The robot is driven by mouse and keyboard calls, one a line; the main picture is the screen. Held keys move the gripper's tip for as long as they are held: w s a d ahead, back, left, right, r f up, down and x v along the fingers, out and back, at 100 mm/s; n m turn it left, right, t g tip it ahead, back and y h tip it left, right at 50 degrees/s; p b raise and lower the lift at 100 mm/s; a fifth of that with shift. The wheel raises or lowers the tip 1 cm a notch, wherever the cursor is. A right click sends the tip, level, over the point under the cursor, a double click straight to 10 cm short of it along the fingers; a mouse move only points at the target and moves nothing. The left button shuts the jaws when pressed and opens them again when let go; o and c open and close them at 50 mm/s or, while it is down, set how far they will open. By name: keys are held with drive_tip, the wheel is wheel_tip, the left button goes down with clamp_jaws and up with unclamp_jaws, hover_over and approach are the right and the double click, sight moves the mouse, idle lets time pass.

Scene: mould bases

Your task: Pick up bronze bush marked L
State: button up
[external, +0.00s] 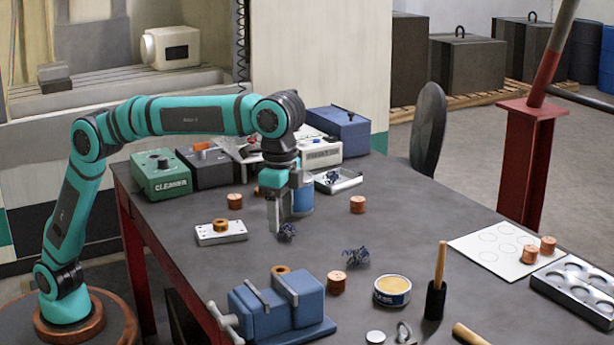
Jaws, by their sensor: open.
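Several copper-coloured cylindrical bushes stand on the dark table. One bush (234,201) is at the left, behind a small plate. Another bush (357,205) stands right of my gripper, and another bush (336,282) stands in front, by the vise. Two more bushes, a front one (530,254) and a rear one (548,245), stand on a white sheet at the right. No letter L can be read on any of them.
A blue vise (277,305) stands at the front, with a bronze ring (281,270) at it. A holed plate (221,233) carries a ring-like bush (220,225). A tin (392,291), brush (436,290) and more swarf (355,257) lie right. Boxes line the back.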

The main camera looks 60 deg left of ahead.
wheel_tip(320, 180, down, 13)
drive_tip(key=shift+s+r, duration=0.1)
idle(0.6)
drive_tip(key=c, duration=1.2)
drive_tip(key=shift+o, duration=0.2)
